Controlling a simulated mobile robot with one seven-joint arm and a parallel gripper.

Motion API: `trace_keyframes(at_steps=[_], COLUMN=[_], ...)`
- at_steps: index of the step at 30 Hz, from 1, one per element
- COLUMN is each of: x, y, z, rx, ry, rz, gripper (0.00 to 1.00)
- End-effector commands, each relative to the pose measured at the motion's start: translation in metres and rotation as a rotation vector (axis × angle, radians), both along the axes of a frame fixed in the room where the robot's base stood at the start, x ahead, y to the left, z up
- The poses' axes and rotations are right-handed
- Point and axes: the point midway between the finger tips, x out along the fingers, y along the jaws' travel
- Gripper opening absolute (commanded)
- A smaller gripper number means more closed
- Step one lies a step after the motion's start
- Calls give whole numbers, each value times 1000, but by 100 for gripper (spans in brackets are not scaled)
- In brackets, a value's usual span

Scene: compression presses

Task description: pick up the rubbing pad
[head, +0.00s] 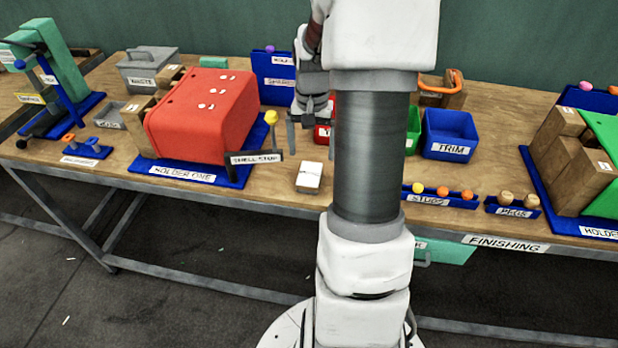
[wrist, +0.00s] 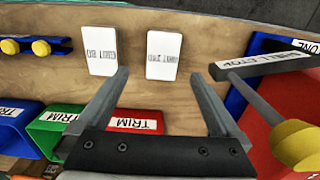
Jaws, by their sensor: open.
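A wooden block with an orange strap-like handle (head: 456,82) stands at the back of the bench, right of my arm in the head view. It may be the rubbing pad, but its label is too small to read. My gripper (head: 311,138) is open and empty above the bench, left of that block. In the wrist view its fingers (wrist: 158,78) are spread, with nothing between them. Two white labelled slabs (wrist: 102,50) (wrist: 165,54) lie flat beyond the fingertips. One white slab (head: 309,176) shows in the head view; my arm hides the other.
The red holder (head: 205,115) and the shell stop bar (head: 256,157) are left of my gripper. The blue trim bin (head: 450,134), studs rack (head: 440,198) and pegs rack (head: 513,207) are right of my arm. Bare wood surrounds the white slabs.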

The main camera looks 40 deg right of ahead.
Motion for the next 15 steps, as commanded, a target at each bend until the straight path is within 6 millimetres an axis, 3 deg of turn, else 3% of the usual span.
trace_keyframes(at_steps=[3, 11, 15], x=[0, 0, 2], y=[1, 1, 4], z=[-21, -40, -61], rx=[2, 2, 3], ry=[3, 1, 3], rz=[2, 2, 2], gripper=[100, 100, 100])
